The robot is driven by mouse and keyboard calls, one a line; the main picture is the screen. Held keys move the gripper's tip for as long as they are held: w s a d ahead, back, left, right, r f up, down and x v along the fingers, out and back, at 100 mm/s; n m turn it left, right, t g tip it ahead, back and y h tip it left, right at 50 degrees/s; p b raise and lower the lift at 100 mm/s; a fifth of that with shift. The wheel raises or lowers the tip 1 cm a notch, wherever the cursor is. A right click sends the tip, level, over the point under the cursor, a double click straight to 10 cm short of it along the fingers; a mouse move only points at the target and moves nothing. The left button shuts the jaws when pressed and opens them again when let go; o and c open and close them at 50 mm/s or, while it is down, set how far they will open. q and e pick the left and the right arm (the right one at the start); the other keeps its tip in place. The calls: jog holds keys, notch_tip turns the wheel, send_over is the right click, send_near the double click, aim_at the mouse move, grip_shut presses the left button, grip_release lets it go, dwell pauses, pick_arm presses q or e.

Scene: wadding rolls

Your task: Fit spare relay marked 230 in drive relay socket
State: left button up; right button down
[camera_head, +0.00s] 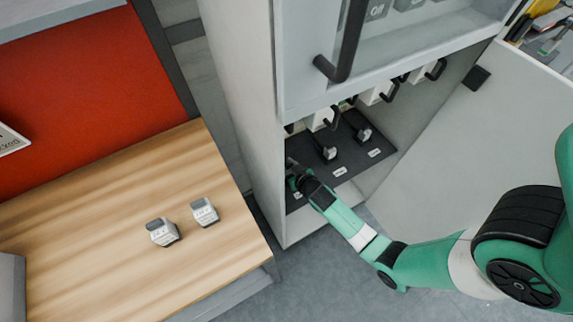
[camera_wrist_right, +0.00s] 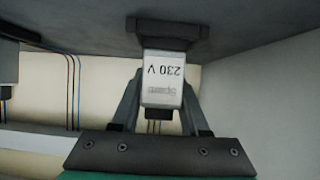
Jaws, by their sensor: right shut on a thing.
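The spare relay (camera_wrist_right: 163,82), a light block, reads "230 V" and "Spare" upside down in the right wrist view. My right gripper (camera_wrist_right: 163,92) is shut on its sides. The relay's upper end in that view meets a dark socket block (camera_wrist_right: 168,30); I cannot tell whether it is fully seated. In the head view my right gripper (camera_head: 294,172) is inside the lower cabinet, at the left end of the dark base (camera_head: 350,165), and hides the relay and socket there. My left gripper is not in view.
Two other sockets (camera_head: 328,153) (camera_head: 363,135) hold grey pieces, with white labels in front. White units with black handles (camera_head: 333,117) hang above. Two relays (camera_head: 163,232) (camera_head: 205,212) lie on the wooden table (camera_head: 90,270). The open cabinet door (camera_head: 480,140) is at right.

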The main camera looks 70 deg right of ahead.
jog(key=shift+f, duration=0.25)
dwell(0.4)
jog(key=shift+c, duration=1.7)
grip_release()
jog(key=p+v, duration=0.4)
jog(key=v, duration=0.7)
jog(key=shift+s, duration=0.1)
jog(key=shift+s+a+r, duration=0.1)
jog(key=shift+s+a, duration=0.05)
jog(key=shift+s, duration=0.05)
